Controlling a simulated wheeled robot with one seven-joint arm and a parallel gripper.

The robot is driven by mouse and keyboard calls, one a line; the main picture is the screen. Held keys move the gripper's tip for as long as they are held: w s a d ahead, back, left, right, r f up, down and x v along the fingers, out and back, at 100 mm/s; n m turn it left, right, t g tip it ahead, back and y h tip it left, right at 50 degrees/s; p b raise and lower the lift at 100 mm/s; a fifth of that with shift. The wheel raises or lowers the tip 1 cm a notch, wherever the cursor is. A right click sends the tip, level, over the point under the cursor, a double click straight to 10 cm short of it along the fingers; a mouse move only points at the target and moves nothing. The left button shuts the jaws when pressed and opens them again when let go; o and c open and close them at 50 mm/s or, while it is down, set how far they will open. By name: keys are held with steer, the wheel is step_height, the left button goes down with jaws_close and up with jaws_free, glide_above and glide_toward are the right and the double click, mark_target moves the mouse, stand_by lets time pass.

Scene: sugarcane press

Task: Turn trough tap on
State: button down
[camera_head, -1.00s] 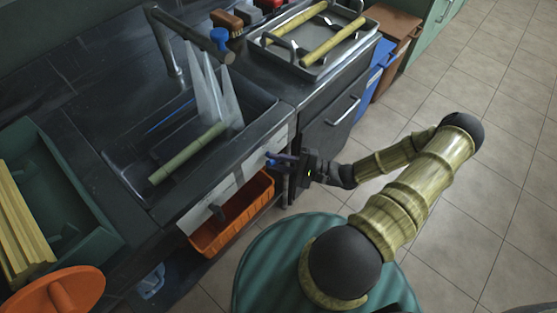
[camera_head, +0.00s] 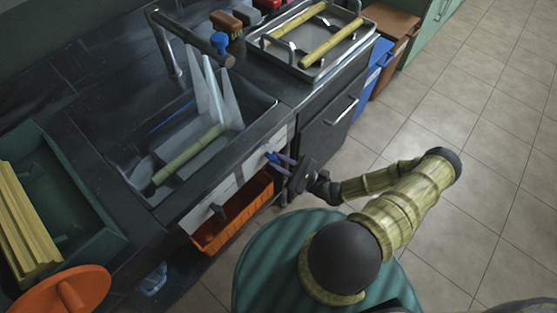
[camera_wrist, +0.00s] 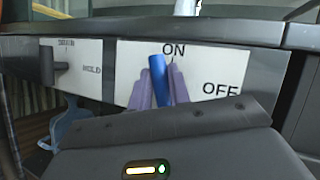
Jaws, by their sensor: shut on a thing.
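The trough tap's blue lever (camera_wrist: 158,80) stands on a white panel marked ON and OFF (camera_wrist: 216,66). It stands nearly upright, just left of the ON mark. My gripper (camera_wrist: 165,88) has its purple fingers on either side of the lever, shut on it. In the head view the gripper (camera_head: 284,160) is at the front of the counter, with the blue lever (camera_head: 272,157) at its tips. Pale streams (camera_head: 213,90) come down from the grey spout (camera_head: 219,42) into the sink trough (camera_head: 130,170).
A second, dark handle (camera_wrist: 62,65) sits left, by the HOLD mark. A green cane (camera_head: 188,155) lies in the trough. An orange bin (camera_head: 235,215) is below the panel. A tray with canes (camera_head: 347,60) stands at back right. The tiled floor at right is clear.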

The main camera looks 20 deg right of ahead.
steer(key=shift+f, duration=0.15)
steer(key=c, duration=1.3)
jaws_free()
steer(key=b+v, duration=0.2)
steer(key=v, duration=1.5)
steer(key=shift+s+f, duration=0.1)
steer(key=shift+s, duration=0.15)
